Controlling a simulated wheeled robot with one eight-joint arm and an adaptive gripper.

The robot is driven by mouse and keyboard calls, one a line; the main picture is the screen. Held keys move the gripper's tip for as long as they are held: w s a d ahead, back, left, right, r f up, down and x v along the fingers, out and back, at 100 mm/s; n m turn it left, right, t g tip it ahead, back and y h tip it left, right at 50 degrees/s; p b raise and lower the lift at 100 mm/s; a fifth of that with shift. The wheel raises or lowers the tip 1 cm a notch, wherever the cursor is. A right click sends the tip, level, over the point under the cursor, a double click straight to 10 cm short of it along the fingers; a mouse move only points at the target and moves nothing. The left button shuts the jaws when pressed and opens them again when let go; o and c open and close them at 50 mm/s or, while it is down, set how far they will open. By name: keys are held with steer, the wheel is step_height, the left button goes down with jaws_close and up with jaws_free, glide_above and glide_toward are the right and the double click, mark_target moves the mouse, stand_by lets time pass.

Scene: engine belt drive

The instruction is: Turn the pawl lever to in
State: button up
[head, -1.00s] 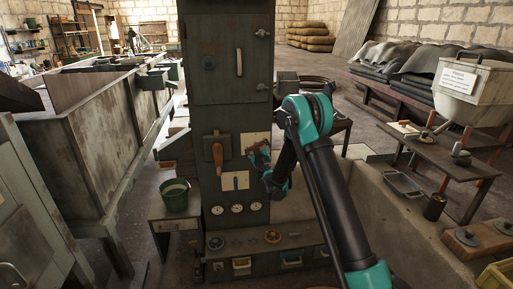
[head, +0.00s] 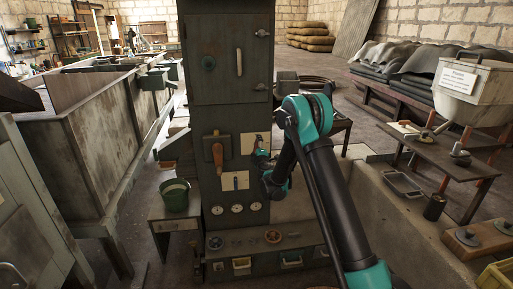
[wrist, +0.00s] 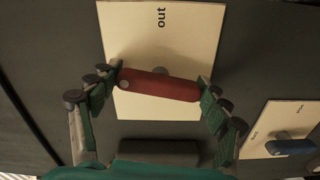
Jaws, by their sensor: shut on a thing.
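A red lever (wrist: 160,85) lies across a cream plate (wrist: 185,35) in the wrist view; I take it for the pawl lever. It slants slightly down to the right, with a round pin near its left end. The plate reads "out" near its top; no "in" mark shows. My gripper (wrist: 160,80) has one finger at each end of the lever and is shut on it. In the head view my gripper (head: 262,155) is at the right edge of the cream plate (head: 246,143) on the dark cabinet, and hides the red lever there.
A smaller plate with a blue lever (wrist: 290,147) is close by at the lower right of the wrist view. In the head view an orange-handled lever (head: 217,155) stands left of the plate, with gauges (head: 237,208) below. A green bucket (head: 175,194) sits left of the cabinet (head: 205,90).

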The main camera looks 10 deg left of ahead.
steer(key=shift+s+n, duration=0.1)
steer(key=shift+n, duration=1)
steer(key=o, duration=1.2)
steer(key=shift+c, duration=0.2)
steer(key=v, duration=0.7)
steer(key=shift+s, duration=0.2)
steer(key=shift+d, duration=0.1)
